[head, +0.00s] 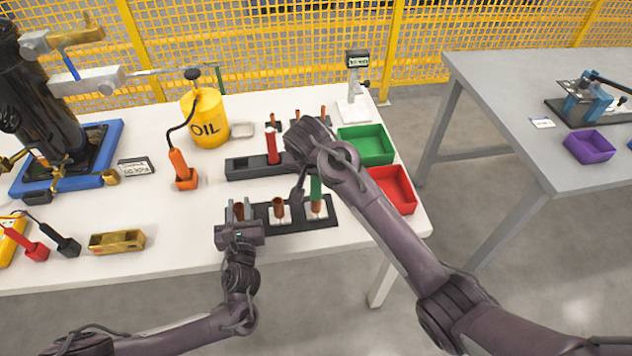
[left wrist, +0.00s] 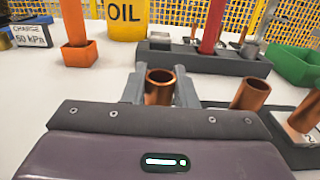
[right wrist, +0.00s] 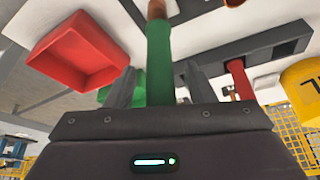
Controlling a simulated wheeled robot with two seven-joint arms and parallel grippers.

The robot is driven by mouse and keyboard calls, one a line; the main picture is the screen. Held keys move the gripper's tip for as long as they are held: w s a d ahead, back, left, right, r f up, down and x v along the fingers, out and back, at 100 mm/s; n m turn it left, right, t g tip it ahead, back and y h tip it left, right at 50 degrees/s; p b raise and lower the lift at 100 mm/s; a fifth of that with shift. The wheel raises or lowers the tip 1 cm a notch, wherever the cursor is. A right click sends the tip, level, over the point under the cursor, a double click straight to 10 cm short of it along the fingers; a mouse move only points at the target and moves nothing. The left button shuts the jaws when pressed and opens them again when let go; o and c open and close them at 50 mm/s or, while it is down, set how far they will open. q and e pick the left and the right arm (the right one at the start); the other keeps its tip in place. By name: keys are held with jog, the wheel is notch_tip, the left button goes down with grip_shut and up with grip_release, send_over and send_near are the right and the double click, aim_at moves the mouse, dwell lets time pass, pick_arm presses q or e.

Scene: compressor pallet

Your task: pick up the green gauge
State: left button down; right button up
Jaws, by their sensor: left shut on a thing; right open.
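The green gauge (head: 316,188) is a slim green cylinder, upright, with its lower end at the rightmost copper tube (head: 317,207) on the black rack. My right gripper (head: 303,188) reaches it from above. In the right wrist view the green gauge (right wrist: 160,62) stands between the open fingers (right wrist: 158,88); contact cannot be told. My left gripper (head: 238,222) is shut on the leftmost copper tube (left wrist: 160,88), which shows between its fingers in the left wrist view. The right forearm and wrist hide part of the rack behind.
A red gauge (head: 272,148) stands in a dark block (head: 240,168) behind. Green (head: 368,145) and red (head: 392,190) bins sit at the table's right edge. A yellow oil can (head: 205,120) and an orange tool (head: 182,170) stand left.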

jog(key=shift+w+f, duration=0.1)
jog(key=shift+f, duration=0.15)
grip_shut()
jog(key=shift+r, duration=0.15)
notch_tip(320, 180, up, 10)
jog(key=shift+f, duration=0.1)
dwell(0.4)
pick_arm(q)
jog(key=c, duration=1.1)
grip_release()
